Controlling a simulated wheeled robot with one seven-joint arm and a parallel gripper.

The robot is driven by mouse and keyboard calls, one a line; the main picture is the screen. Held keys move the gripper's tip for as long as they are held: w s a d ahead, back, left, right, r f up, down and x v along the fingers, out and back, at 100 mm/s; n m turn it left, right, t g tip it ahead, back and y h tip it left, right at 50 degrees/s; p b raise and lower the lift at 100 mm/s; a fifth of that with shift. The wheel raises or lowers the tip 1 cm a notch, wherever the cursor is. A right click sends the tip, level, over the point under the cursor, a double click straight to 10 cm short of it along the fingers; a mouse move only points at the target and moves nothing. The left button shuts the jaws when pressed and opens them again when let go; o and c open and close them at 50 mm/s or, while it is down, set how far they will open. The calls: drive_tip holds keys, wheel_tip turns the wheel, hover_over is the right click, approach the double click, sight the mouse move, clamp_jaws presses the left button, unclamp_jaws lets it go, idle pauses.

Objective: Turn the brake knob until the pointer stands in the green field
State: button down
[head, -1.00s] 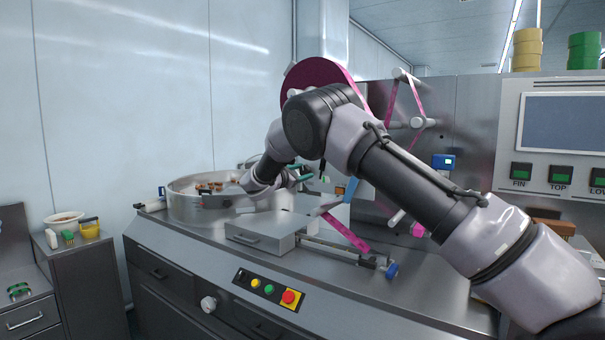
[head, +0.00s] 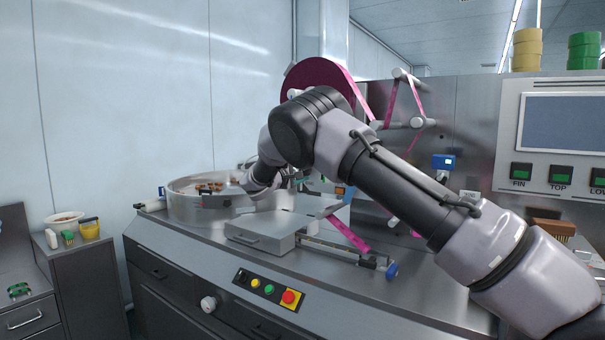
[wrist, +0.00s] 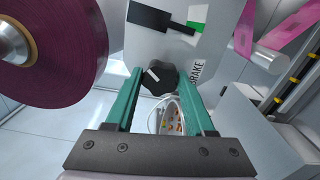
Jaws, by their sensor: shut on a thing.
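In the wrist view the brake knob (wrist: 160,80) is a black, faceted knob with a white mark on its face. It sits on a light panel beside the printed word BRAKE. My gripper (wrist: 157,82), with two green fingers, is shut on the knob, one finger on each side. Above the knob is a gauge with a dark band (wrist: 148,18) and a green field (wrist: 197,27) at its right. A dark bar reaches across toward the green field; I cannot tell exactly where the pointer stands. In the head view my arm hides the knob and fingers.
A large magenta film reel (wrist: 52,40) stands close at the left in the wrist view. Film runs over a roller (wrist: 265,58) at the right. In the head view a round metal bowl (head: 185,200) and a flat metal cover (head: 262,238) lie on the machine top.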

drive_tip(key=shift+m, duration=0.6)
drive_tip(key=shift+f, duration=0.1)
drive_tip(key=shift+c, duration=1.3)
unclamp_jaws()
drive_tip(key=v, duration=1.1)
